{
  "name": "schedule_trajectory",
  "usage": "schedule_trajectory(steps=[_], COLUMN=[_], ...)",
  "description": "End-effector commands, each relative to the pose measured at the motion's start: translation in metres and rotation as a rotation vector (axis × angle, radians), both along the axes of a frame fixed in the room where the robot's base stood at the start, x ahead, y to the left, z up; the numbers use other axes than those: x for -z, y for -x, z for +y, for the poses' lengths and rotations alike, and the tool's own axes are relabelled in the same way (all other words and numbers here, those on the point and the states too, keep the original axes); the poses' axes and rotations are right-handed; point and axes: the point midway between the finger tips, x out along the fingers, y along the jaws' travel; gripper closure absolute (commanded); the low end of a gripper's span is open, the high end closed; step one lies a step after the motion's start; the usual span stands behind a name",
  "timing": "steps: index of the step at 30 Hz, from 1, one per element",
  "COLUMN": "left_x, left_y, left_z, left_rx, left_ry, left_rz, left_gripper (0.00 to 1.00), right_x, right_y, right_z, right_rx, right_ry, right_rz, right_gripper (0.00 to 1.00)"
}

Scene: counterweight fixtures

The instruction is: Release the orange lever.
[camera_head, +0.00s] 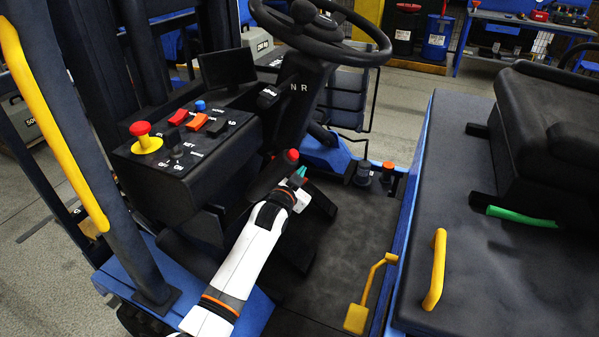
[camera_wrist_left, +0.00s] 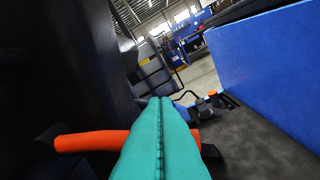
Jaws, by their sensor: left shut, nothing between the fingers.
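The orange lever (camera_wrist_left: 92,141) shows in the left wrist view as a bar running from the left to behind my fingers, with a little orange showing on their right side. Its middle is hidden by the fingers. In the head view a red-orange knob (camera_head: 291,155) beside my fingertips looks like its end. My left gripper (camera_head: 299,173) reaches into the footwell below the steering wheel. Its teal fingers (camera_wrist_left: 161,125) are pressed together and empty. I cannot tell whether they touch the lever. My right gripper is in neither view.
A black console (camera_head: 185,150) with a red mushroom button (camera_head: 140,129) and switches stands left of my arm. The steering wheel (camera_head: 318,32) is above. A yellow pedal (camera_head: 357,317) and the black seat (camera_head: 560,130) lie to the right. The footwell floor (camera_head: 350,220) is mostly open.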

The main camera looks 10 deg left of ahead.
Motion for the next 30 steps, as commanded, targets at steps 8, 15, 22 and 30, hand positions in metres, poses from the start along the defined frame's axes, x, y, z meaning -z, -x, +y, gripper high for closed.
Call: schedule_trajectory(steps=[8, 15, 22, 30], left_x=[0.001, 0.004, 0.008, 0.013], left_y=[0.001, 0.001, 0.000, 0.000], left_z=[0.001, 0.001, 0.002, 0.003], left_rx=[0.000, 0.000, 0.000, -0.001], left_ry=[0.000, -0.018, -0.058, -0.101], left_rz=[-0.001, -0.004, -0.012, -0.018], left_gripper=[1.00, 1.00, 1.00, 1.00], right_x=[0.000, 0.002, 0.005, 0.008], right_y=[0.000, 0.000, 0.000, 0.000], right_z=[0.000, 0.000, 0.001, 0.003], right_rx=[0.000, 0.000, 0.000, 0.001], right_ry=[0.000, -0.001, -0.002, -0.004], right_rz=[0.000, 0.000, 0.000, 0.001], right_gripper=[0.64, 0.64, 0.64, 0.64])
